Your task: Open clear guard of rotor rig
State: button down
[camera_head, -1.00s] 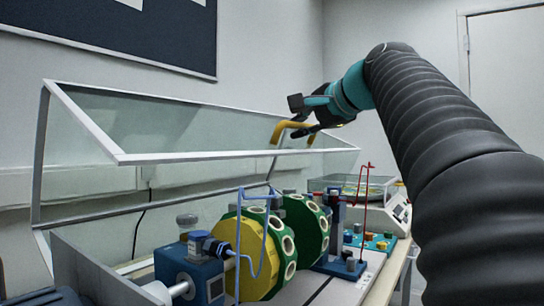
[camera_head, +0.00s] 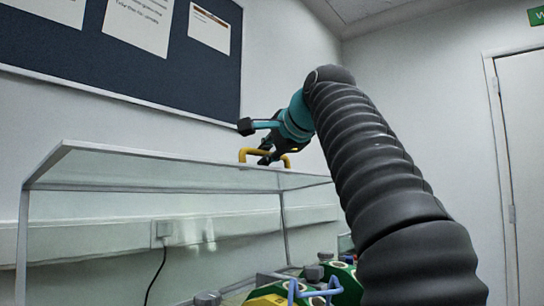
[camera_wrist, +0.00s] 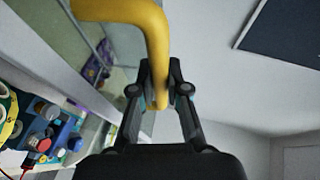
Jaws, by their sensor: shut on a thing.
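The clear guard (camera_head: 48,166) has a pale frame and is raised above the rotor rig, its top panel seen nearly edge-on in the head view. Its yellow handle (camera_head: 243,153) stands on the panel's right part. My gripper (camera_head: 266,157) is at this handle. In the wrist view my gripper (camera_wrist: 160,80) is shut on one leg of the yellow handle (camera_wrist: 135,12).
A dark notice board (camera_head: 60,52) with papers hangs on the wall behind the guard. A wall socket (camera_head: 163,233) with a black cable is below it. A door (camera_head: 527,150) is at the far right.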

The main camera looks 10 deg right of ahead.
dwell(0.3)
jog(key=c, duration=1.2)
grip_release()
jog(key=shift+o, duration=0.2)
jog(key=shift+s, duration=0.1)
jog(key=v, duration=1.1)
jog(key=shift+s+d+r, duration=0.15)
jog(key=shift+s, duration=0.2)
